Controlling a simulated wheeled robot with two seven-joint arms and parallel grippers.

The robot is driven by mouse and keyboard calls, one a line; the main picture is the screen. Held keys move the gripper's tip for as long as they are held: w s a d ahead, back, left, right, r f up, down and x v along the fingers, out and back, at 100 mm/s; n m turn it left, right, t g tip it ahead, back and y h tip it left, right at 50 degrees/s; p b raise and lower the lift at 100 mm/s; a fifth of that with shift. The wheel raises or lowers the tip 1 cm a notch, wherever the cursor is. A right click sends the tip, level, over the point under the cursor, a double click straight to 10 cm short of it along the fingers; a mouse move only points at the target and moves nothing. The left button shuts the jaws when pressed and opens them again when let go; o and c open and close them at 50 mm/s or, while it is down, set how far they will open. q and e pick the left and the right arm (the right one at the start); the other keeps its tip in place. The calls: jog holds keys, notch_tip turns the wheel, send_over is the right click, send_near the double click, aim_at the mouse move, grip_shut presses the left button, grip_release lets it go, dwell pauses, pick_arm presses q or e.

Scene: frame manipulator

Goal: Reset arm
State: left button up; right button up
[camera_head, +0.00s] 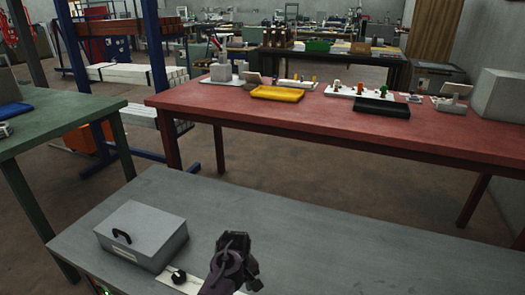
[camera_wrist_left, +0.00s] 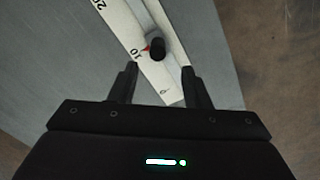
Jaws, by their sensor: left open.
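My left gripper (camera_wrist_left: 160,73) is open, its two dark fingers apart with nothing held between them. Ahead of its fingertips in the left wrist view is a black knob (camera_wrist_left: 156,48) on a white scale plate (camera_wrist_left: 128,22) marked 10 and 20, with a small red pointer by the knob. I cannot tell whether the fingers touch the plate. In the head view my dark arm shows at the bottom centre, over the grey table and covering part of the white plate (camera_head: 187,284). The black knob (camera_head: 178,277) shows left of the arm. My right gripper is not in view.
A grey box with a black handle (camera_head: 142,234) stands on the grey table (camera_head: 345,245), left of my arm. The table's right side is clear. Beyond it, a red table (camera_head: 240,115) holds a yellow tray (camera_head: 277,93) and a black tray (camera_head: 381,107). A green table (camera_head: 60,122) is left.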

pick_arm(q)
jog(key=s+a+r+m+t, duration=0.15)
jog(key=s+a+m, duration=0.4)
jog(key=s, duration=0.75)
jog(key=s+a+r+m+t, duration=0.2)
jog(key=s+a+r+m, duration=0.3)
jog(key=s+r, duration=0.6)
jog(key=s+f+n+g, duration=0.1)
jog(key=s+f, duration=0.2)
jog(key=f, duration=1.5)
jog(key=s+f+g, duration=0.1)
jog(key=s+f, duration=0.2)
jog(key=f, duration=1.4)
jog(key=s+a+f+p, duration=0.1)
jog(key=s+a+p, duration=0.3)
jog(key=s+p, duration=0.9)
jog(key=s, duration=0.3)
jog(key=shift+g, duration=0.35)
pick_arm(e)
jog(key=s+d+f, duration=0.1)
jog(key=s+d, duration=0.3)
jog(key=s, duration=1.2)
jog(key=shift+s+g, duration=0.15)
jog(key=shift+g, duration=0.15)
pick_arm(q)
jog(key=shift+a+f, duration=0.1)
